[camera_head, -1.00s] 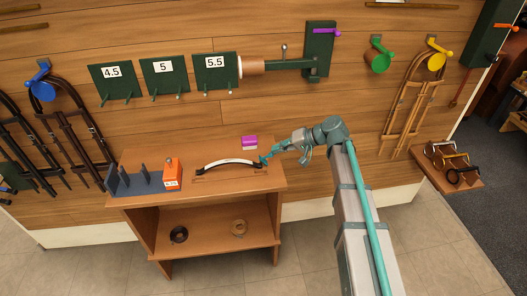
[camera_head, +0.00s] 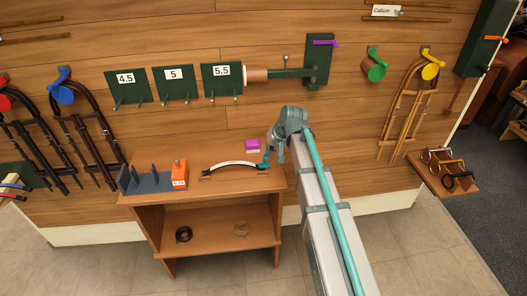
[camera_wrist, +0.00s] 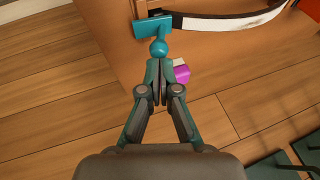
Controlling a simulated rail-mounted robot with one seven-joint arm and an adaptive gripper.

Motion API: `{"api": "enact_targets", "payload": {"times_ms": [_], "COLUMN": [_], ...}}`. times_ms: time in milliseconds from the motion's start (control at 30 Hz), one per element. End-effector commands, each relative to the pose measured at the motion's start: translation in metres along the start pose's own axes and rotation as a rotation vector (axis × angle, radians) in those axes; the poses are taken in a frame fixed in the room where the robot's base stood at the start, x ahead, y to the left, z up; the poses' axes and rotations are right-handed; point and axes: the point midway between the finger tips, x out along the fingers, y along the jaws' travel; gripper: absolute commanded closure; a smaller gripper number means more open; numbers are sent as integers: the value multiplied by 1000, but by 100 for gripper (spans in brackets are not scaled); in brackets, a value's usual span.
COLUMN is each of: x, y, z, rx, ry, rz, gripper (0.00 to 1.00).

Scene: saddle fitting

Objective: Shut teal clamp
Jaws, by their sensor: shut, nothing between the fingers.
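The teal clamp (camera_wrist: 155,27) shows in the wrist view as a flat teal bar with a ball-ended part, at the end of a curved white-and-black band (camera_wrist: 225,22). In the head view the clamp (camera_head: 265,163) is small, at the right end of the band (camera_head: 232,166) on the table. My gripper (camera_wrist: 157,64) is shut and empty, its fingertips just beside the ball; I cannot tell whether they touch it. In the head view my gripper (camera_head: 271,153) is above the clamp and partly hides it. I cannot tell the clamp's exact angle.
A magenta-and-white block (camera_head: 252,146) lies behind the clamp near the wall. An orange block (camera_head: 180,174) and a grey slotted stand (camera_head: 145,180) stand at the table's left. The wooden table (camera_head: 215,187) is clear in front of the band.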

Motion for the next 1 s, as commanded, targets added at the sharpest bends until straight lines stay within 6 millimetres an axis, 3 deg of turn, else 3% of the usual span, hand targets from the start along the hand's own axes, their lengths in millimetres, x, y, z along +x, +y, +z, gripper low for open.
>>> {"api": "enact_targets", "payload": {"times_ms": [1000], "x": [-22], "y": [-7], "z": [-13], "rx": [0], "ry": [-1], "rz": [-3], "gripper": [100]}}
